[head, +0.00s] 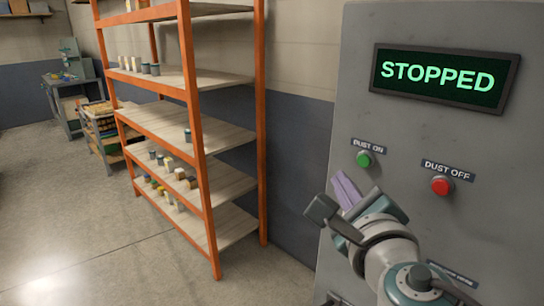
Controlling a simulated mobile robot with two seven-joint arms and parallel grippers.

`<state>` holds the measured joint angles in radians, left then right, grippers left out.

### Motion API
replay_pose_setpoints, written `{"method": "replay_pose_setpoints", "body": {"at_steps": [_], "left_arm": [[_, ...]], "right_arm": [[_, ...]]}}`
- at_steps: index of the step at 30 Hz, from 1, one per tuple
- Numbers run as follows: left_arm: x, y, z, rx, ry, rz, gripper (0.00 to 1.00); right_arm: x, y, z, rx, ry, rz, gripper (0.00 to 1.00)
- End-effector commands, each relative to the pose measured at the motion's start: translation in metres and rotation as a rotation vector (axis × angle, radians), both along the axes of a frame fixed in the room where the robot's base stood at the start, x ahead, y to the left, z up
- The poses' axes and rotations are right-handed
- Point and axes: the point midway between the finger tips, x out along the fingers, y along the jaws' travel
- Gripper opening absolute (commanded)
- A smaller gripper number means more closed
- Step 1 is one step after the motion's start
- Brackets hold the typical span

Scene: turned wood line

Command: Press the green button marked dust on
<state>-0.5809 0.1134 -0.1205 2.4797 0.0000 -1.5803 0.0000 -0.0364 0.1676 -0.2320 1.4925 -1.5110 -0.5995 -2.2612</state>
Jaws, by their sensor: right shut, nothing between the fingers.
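The green button (364,159) sits on the grey control panel (430,130), under a label (368,146) reading DUST ON. My right gripper (342,185) is just below and to the left of the green button, apart from it in the picture. Its pale purple fingers are shut with nothing between them. How far the fingertips are from the panel is hard to tell. The green button is fully visible. My left gripper is not in view.
A red button (440,186) labelled DUST OFF is right of the green one. A display (440,79) above reads STOPPED. An orange shelf rack (204,140) with small jars stands left of the panel. The floor (90,230) at left is clear.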

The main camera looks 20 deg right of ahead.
Motion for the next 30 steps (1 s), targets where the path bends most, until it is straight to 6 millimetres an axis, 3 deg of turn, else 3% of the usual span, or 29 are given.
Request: {"method": "replay_pose_setpoints", "body": {"at_steps": [6, 12, 30], "left_arm": [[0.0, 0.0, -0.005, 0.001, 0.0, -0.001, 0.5], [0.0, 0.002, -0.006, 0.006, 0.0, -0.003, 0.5], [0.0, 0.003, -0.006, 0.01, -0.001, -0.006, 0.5]], "right_arm": [[0.012, -0.028, 0.0, -0.003, -0.001, 0.0, 0.0], [0.018, -0.042, 0.0, -0.002, 0.0, 0.001, 0.0], [0.019, -0.045, 0.0, 0.001, 0.0, 0.0, 0.0]]}}
